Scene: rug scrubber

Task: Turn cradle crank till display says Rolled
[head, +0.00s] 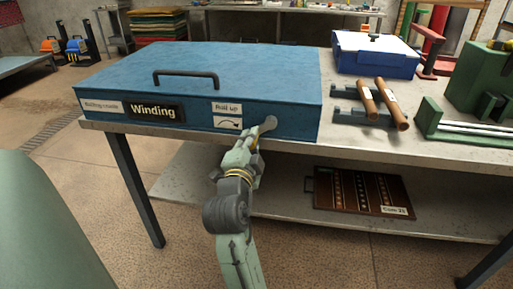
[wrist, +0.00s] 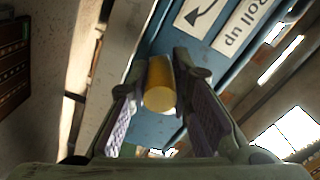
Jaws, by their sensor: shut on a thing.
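The rolling cradle is a blue box (head: 200,70) with a black top handle, standing on the left of the bench. Its front display (head: 154,112) reads "Winding". To the right, a "Roll up" label (head: 227,108) sits above a curved arrow. The crank (head: 269,124) is at the right end of the front face, partly hidden by my gripper (head: 254,141). In the wrist view, the crank's yellow cylindrical grip (wrist: 159,88) lies between the two purple-padded fingers of my gripper (wrist: 160,105), which is shut on it.
A blue-and-white box (head: 374,56) stands behind, and a green machine (head: 480,90) is far right. A lower shelf (head: 270,190) holds a brown patterned board (head: 360,192).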

